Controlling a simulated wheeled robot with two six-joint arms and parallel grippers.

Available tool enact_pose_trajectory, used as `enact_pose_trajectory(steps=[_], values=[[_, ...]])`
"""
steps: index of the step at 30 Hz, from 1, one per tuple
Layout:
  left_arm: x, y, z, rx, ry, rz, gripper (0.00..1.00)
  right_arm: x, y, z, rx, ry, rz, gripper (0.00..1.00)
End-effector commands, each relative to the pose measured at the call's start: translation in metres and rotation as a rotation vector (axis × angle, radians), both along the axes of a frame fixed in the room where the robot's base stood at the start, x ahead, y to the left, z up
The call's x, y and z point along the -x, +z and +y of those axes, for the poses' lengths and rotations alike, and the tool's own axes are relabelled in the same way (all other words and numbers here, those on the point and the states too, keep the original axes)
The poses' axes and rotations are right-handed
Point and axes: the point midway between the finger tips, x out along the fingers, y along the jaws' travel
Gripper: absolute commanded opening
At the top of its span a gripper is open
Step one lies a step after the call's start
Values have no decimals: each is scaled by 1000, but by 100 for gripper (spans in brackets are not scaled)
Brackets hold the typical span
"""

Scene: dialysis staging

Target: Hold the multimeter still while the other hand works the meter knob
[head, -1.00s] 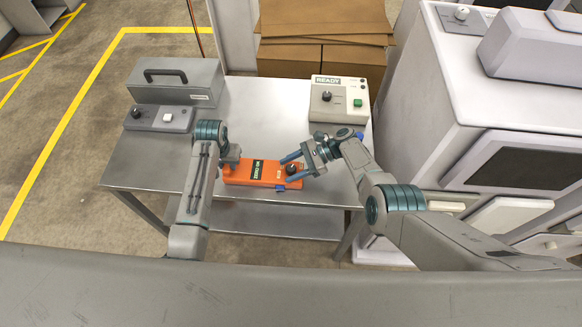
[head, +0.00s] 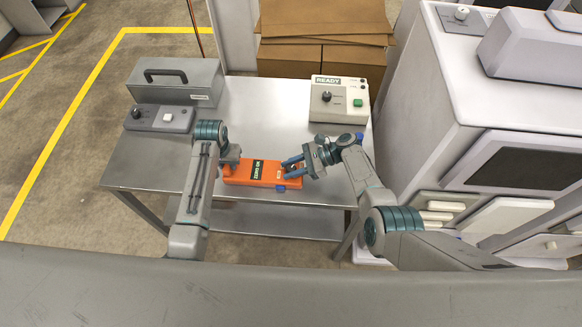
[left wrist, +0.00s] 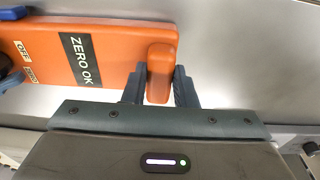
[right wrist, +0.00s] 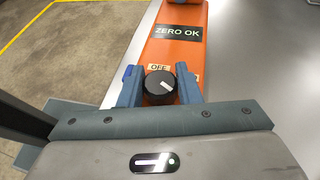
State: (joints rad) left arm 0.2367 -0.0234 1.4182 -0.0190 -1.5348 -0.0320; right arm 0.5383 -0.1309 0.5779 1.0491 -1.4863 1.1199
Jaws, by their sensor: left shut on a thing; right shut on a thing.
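The orange multimeter (head: 240,174) lies flat near the front edge of the steel table, with a dark "ZERO OK" display (right wrist: 178,32). My left gripper (left wrist: 158,88) is shut on the raised orange grip (left wrist: 160,72) at the meter's left end. At the other end, the black meter knob (right wrist: 159,86) sits between the fingers of my right gripper (right wrist: 160,92), which is shut on it. The knob's white pointer line shows, near an "OFF" label. In the head view the right fingers mostly hide the knob.
A grey case with a handle (head: 178,88) and a grey control box (head: 158,119) stand at the table's left. A beige box marked READY (head: 340,102) stands at the back right. The table middle (head: 265,115) is clear. A white machine (head: 440,110) stands right of the table.

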Motion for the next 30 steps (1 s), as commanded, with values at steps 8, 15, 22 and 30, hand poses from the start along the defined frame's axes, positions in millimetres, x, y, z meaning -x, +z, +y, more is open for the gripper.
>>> enact_pose_trajectory(steps=[8, 15, 22, 30], values=[[0, 0, 0, 0, 2, -1, 0, 0, 1, 0, -1, -8, 0, 8], [0, 0, 0, 0, 2, -1, 0, 0, 1, 0, -1, -7, 1, 52], [0, 0, 0, -1, 2, -1, 0, 0, 1, -1, -1, -7, 1, 52], [0, 0, 0, 0, 2, -1, 0, -8, 14, -35, 3, -8, -2, 52]])
